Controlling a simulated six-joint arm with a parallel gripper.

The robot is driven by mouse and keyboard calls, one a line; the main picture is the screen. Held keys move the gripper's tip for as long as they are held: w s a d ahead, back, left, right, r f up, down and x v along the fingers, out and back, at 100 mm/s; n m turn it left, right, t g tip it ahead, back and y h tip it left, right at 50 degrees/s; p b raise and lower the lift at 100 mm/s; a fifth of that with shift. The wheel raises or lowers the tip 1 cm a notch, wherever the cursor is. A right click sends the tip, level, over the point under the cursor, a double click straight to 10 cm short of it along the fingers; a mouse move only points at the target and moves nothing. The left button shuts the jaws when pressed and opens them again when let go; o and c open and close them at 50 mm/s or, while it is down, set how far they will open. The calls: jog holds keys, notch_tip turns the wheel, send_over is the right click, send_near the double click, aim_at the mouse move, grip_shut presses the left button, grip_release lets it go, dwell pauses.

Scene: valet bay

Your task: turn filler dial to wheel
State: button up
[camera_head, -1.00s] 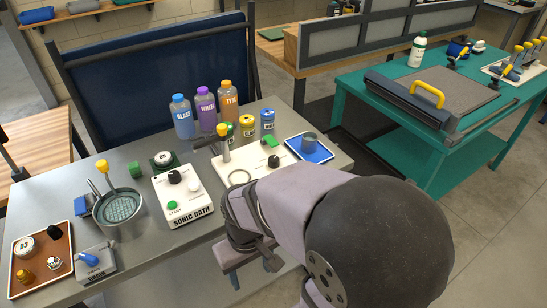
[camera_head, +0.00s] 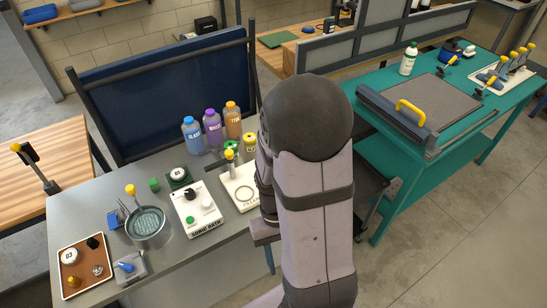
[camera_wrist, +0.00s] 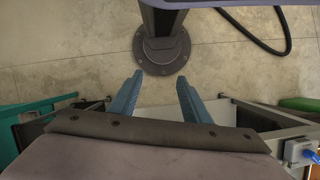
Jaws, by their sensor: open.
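The white filler base (camera_head: 238,184) stands on the grey bench, right of the sonic bath. Its upright post with a yellow top and a ring show in the head view, but its dial is hidden behind my arm. Behind it stand three bottles: the blue bottle (camera_head: 192,134), the purple wheel bottle (camera_head: 212,127) and the orange bottle (camera_head: 232,120). My gripper (camera_wrist: 158,92) is open and empty in the wrist view, its blue fingers apart over floor beside my pedestal. In the head view it is mostly hidden, low at the bench's front edge.
The sonic bath (camera_head: 197,212), a round pot (camera_head: 148,226), a drain box (camera_head: 130,267) and a brown tray (camera_head: 86,262) crowd the bench's left part. A teal table (camera_head: 445,142) stands right. The floor in front is clear.

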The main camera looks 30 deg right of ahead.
jog(key=w+d+n+t+h+p, duration=0.1)
jog(key=w+d+t+h+p, duration=0.2)
jog(key=w+d+p, duration=0.65)
jog(key=w+d+r+m+t+b, duration=0.2)
jog(key=w+t, duration=0.3)
jog(key=w, duration=1)
jog(key=shift+w+d+r+m+y, duration=0.3)
jog(key=shift+w+d+r+m, duration=0.1)
jog(key=shift+d, duration=0.3)
jog(key=shift+f, duration=0.15)
